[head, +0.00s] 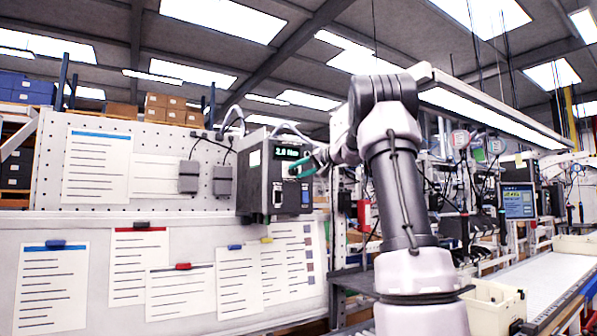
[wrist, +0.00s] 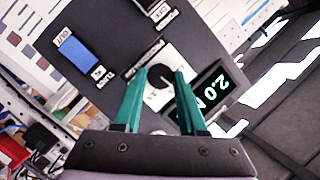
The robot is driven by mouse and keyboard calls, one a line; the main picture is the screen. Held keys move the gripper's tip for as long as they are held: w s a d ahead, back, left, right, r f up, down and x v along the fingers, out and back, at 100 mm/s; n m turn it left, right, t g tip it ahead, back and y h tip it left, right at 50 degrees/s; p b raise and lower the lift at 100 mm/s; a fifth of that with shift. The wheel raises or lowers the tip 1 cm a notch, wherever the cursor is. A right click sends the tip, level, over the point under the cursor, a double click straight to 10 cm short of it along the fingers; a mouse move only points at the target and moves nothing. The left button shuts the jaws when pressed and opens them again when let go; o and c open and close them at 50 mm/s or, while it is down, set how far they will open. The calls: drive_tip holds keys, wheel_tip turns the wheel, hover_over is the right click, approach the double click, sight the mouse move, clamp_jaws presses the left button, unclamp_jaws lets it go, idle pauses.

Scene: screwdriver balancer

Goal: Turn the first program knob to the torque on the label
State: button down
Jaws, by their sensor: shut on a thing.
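The dark controller box (head: 262,195) hangs on the pegboard in the head view. Its green-lit display (head: 287,152) reads about 2.0 Nm, and the wrist view shows the display (wrist: 217,87) reading 2.0 N with the rest cut off. The round black program knob (wrist: 159,78) sits on a white plate (wrist: 178,58) with a dial mark. My gripper (wrist: 160,74) has green fingers, one on each side of the knob, shut on it. In the head view my gripper (head: 305,167) reaches the box's front and hides the knob. I cannot read a torque label.
A blue panel (wrist: 75,53) and small white-tagged parts sit on the box face near the knob. Paper sheets (head: 52,285) hang on the board left and below. Cables rise above the box. A conveyor or bench (head: 550,280) and a cream bin (head: 493,305) stand at right.

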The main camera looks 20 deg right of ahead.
drive_tip(key=shift+f+m+y, duration=0.1)
drive_tip(key=shift+m+y, duration=0.2)
drive_tip(key=shift+m, duration=0.2)
idle(0.3)
drive_tip(key=shift+c, duration=2.3)
unclamp_jaws()
drive_tip(key=v, duration=1)
drive_tip(key=shift+s+d, duration=0.25)
drive_tip(key=shift+s, duration=0.1)
